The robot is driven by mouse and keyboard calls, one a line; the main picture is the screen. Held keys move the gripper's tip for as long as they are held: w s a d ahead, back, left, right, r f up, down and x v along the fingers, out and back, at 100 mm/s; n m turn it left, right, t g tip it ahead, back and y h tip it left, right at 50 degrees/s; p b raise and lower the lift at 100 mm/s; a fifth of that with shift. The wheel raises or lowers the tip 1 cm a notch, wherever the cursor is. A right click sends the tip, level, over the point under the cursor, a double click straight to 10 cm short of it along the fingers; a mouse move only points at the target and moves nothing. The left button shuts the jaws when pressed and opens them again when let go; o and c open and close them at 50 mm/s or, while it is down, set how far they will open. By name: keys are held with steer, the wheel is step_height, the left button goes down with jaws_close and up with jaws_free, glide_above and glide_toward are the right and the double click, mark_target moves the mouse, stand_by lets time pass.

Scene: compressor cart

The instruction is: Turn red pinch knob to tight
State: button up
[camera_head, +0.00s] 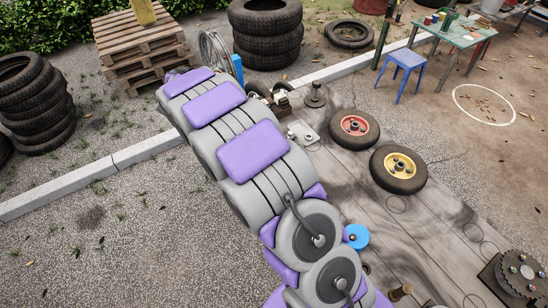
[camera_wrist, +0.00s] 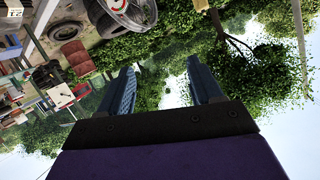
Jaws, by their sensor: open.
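My gripper (camera_wrist: 160,67) shows in the wrist view with its two dark blue fingers wide apart and nothing between them. The view is upside down, with foliage and sky behind the fingers. A round wire-caged fan-like thing (camera_wrist: 147,12) with a red and white centre is cut off at the top edge, apart from the fingers. In the head view my grey and purple arm covers the middle and hides my gripper. I cannot make out a red pinch knob in either view. The compressor cart is not clearly identifiable; a wire-caged round thing (camera_head: 212,50) stands beyond the arm.
A red-hubbed wheel (camera_head: 354,128) and a yellow-hubbed wheel (camera_head: 398,169) lie on the wooden surface (camera_head: 350,185) right of my arm. Tyre stacks (camera_head: 266,32) and a pallet pile (camera_head: 142,50) stand behind. A blue stool (camera_head: 405,62) and green table (camera_head: 455,30) are at back right.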

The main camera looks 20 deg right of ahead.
steer(key=w+a+f+m+h, duration=0.2)
steer(key=w+f+m+h, duration=0.15)
steer(key=f, duration=0.35)
steer(key=s+d+f+m+g+h, duration=0.1)
steer(key=s+d+f+h, duration=0.15)
steer(key=f, duration=0.35)
steer(key=s+d+f+m+g+h, duration=0.1)
steer(key=s+d+f+m+h, duration=0.1)
steer(key=d+f+h, duration=0.25)
steer(key=s+f+m+g+h+b, duration=0.1)
steer(key=s+f+m+g+h, duration=0.4)
steer(key=s+f, duration=1.15)
steer(key=w+d+g+b, duration=0.1)
steer(key=d, duration=0.5)
steer(key=d+n+g+b, duration=0.1)
steer(key=d, duration=0.5)
steer(key=w+d+g+b, duration=0.1)
steer(key=d, duration=0.5)
steer(key=shift+w+f+n+g+h, duration=0.3)
steer(key=shift+w+f+n+h, duration=0.05)
steer(key=shift+f, duration=0.05)
steer(key=shift+a, duration=0.25)
steer(key=shift+d, duration=0.45)
steer(key=c, duration=0.4)
steer(key=shift+w+a, duration=0.1)
steer(key=shift+a, duration=0.05)
steer(key=c, duration=0.7)
